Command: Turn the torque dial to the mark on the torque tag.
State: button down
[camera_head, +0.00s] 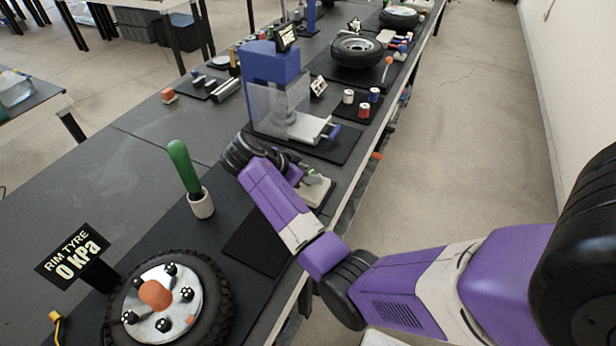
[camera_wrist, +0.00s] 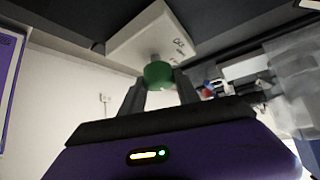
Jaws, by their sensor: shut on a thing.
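A green round knob (camera_wrist: 158,74), apparently the torque dial, sits on a pale box (camera_wrist: 135,40) with small dark writing on its face. In the head view the box (camera_head: 318,194) lies on the bench, partly hidden by my arm. My gripper (camera_wrist: 160,84) is shut on the green knob, with one finger on each side. The dial's pointer and marks are hidden or too small to read. I cannot tell which card is the torque tag.
A green-handled tool (camera_head: 184,166) stands in a white cup to the left. A tyre (camera_head: 219,300) with a "RIM TYRE 0 kPa" sign (camera_head: 72,254) is in front. A blue press (camera_head: 268,66) stands behind my gripper. A bare dark mat (camera_head: 258,240) lies nearer.

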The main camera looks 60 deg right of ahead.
jog(key=shift+f, duration=0.1)
dwell(0.4)
jog(key=c, duration=0.9)
grip_release()
jog(key=b+v, duration=0.1)
jog(key=v, duration=0.7)
